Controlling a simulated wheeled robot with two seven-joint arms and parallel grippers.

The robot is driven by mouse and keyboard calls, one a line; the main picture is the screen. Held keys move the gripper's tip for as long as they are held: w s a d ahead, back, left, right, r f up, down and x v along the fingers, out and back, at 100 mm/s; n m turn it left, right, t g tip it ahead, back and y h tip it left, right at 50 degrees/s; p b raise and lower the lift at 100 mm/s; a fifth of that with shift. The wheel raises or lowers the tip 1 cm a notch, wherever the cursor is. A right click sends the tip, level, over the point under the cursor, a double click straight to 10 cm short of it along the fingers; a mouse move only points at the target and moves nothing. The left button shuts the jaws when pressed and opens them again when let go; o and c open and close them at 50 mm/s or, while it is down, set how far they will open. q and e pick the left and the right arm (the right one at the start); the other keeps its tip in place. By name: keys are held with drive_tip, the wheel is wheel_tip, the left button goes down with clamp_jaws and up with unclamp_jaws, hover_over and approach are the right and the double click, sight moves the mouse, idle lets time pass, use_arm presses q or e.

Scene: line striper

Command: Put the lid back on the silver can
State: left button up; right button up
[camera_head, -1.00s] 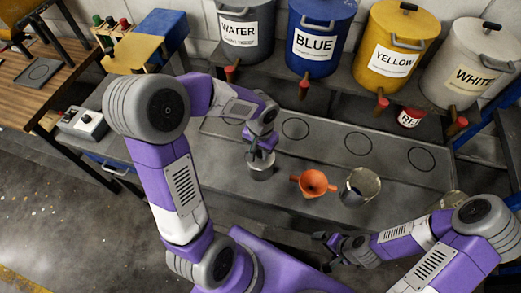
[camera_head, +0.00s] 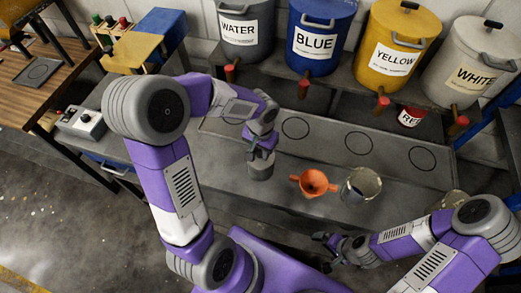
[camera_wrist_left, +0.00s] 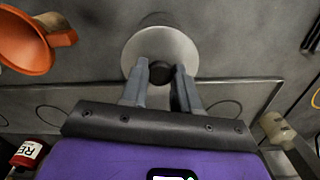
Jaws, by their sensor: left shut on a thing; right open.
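The silver can (camera_head: 260,170) stands upright on the grey bench, left of the orange funnel (camera_head: 312,183). My left gripper (camera_head: 259,153) is directly above it, pointing down. In the left wrist view the left gripper (camera_wrist_left: 161,75) is shut on the dark knob of a round grey lid (camera_wrist_left: 150,45). The lid lies over the can's top and hides its opening; I cannot tell whether it is fully seated. My right gripper (camera_head: 325,240) is open and empty, low at the bench's front edge.
Water (camera_head: 240,30), blue (camera_head: 318,40), yellow (camera_head: 398,50) and white (camera_head: 474,70) buckets line the back shelf. A small red-labelled can (camera_head: 410,117) sits below them. Bench between is clear.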

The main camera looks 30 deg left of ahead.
use_arm(q)
drive_tip(key=o, duration=1.6)
drive_tip(key=shift+r, duration=0.15)
drive_tip(key=shift+r+p, duration=2.65)
drive_tip(key=shift+r, duration=0.75)
clamp_jaws()
